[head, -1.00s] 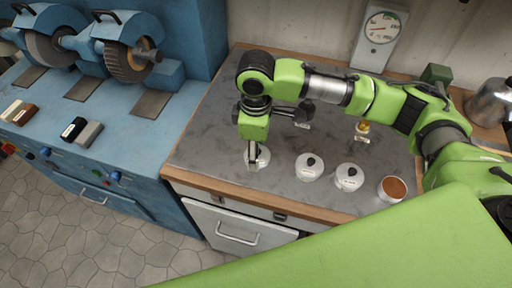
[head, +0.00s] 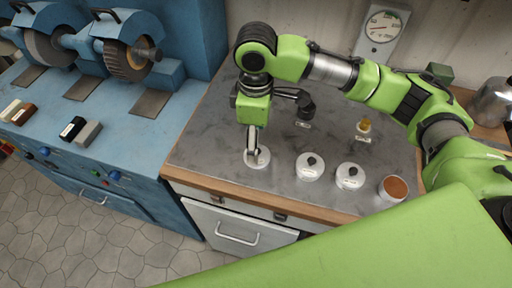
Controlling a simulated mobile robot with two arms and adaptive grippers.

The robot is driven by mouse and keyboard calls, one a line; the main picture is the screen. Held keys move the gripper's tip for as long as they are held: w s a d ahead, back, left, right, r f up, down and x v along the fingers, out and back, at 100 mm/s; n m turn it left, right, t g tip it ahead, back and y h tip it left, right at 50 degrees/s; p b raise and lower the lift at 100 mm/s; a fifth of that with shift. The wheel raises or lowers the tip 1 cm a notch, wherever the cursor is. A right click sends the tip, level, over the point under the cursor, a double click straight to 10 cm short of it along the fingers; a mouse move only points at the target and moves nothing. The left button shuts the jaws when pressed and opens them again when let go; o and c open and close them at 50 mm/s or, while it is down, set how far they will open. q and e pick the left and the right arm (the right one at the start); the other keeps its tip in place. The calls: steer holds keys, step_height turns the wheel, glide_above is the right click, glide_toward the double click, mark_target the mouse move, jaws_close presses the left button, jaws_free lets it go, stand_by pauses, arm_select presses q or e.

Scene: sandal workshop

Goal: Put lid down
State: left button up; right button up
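A white round lid (head: 262,160) lies flat on the grey worktop, near its front left part. My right gripper (head: 252,150) points straight down over it. Its fingertips are at or just above the middle of the lid and hide its centre. The fingers look close together, seen edge-on, and I cannot tell whether they still touch the lid's knob. An open jar with brown contents (head: 393,187) stands at the right near the front edge, without a lid. My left gripper is not in view.
Two white jars with black-knobbed lids (head: 309,167) (head: 350,176) stand between the lid and the open jar. A small amber bottle (head: 363,126), a dial scale (head: 381,27) and a metal kettle (head: 492,103) are behind. The blue grinding machine (head: 150,110) is left.

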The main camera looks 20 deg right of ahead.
step_height(320, 180, up, 7)
steer(key=shift+r, duration=0.15)
stand_by(0.6)
